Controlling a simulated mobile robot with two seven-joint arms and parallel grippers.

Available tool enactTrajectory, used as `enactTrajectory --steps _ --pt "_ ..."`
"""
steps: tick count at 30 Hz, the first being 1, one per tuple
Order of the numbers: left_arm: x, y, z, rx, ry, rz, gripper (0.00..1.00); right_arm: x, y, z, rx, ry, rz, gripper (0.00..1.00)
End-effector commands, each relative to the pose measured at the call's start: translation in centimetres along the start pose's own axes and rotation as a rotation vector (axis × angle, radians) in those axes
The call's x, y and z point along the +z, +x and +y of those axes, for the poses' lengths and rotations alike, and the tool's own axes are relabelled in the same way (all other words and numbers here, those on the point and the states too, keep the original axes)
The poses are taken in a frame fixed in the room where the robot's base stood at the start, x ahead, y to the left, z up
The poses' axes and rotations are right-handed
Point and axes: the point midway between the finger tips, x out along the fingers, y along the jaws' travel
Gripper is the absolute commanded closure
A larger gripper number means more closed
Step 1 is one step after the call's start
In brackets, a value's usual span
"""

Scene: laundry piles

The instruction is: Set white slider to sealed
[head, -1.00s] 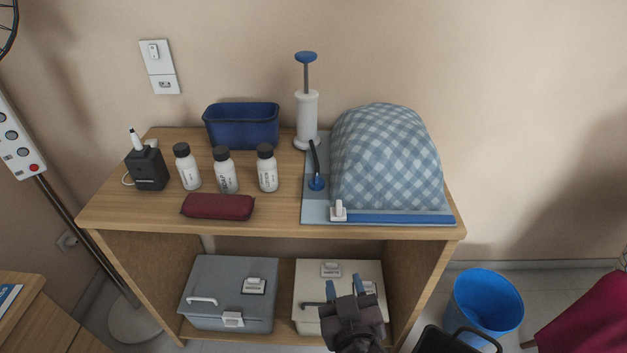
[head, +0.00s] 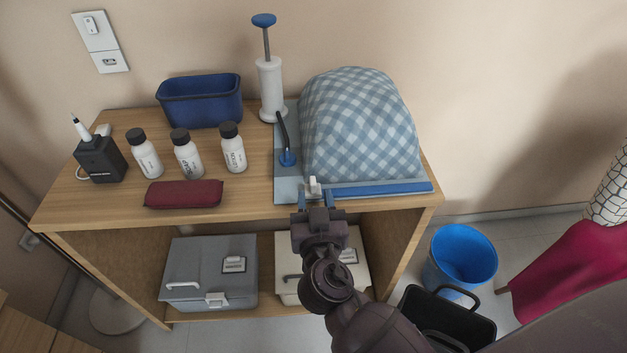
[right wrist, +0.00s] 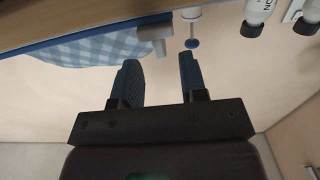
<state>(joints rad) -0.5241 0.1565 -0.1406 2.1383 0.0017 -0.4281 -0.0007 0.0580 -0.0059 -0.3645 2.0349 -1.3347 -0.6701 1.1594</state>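The white slider (head: 314,187) sits at the left end of the blue seal strip (head: 380,188) along the front edge of the bag's board. A blue checked pillow-shaped bundle (head: 360,125) lies behind the strip. My right gripper (head: 320,203) is just in front of the slider, at the shelf's front edge. In the right wrist view its two fingers (right wrist: 162,80) are apart with nothing between them. The slider (right wrist: 155,36) shows there beyond the fingertips, apart from them. My left gripper is not in view.
Several white bottles, a maroon pouch (head: 183,193) and a blue bin (head: 200,100) are on the shelf top. Boxes sit below. A blue bucket (head: 462,258) stands right.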

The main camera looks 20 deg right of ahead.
Motion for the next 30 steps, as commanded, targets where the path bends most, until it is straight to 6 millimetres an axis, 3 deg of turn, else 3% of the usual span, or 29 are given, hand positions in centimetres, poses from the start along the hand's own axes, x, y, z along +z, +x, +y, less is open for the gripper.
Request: enactTrajectory --steps 9,22,23,30 --pt "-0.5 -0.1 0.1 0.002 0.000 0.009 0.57 0.0 4.1 0.0 -0.001 -0.002 0.001 0.61" --pt "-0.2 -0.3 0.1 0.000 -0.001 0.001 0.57 0.1 4.9 0.0 0.000 -0.001 -0.001 0.61" --pt "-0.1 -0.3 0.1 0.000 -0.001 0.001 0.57 0.1 4.9 0.0 0.000 -0.001 -0.001 0.62" --pt "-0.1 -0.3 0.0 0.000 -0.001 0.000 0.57 0.1 4.9 0.0 0.000 -0.001 -0.001 0.99"
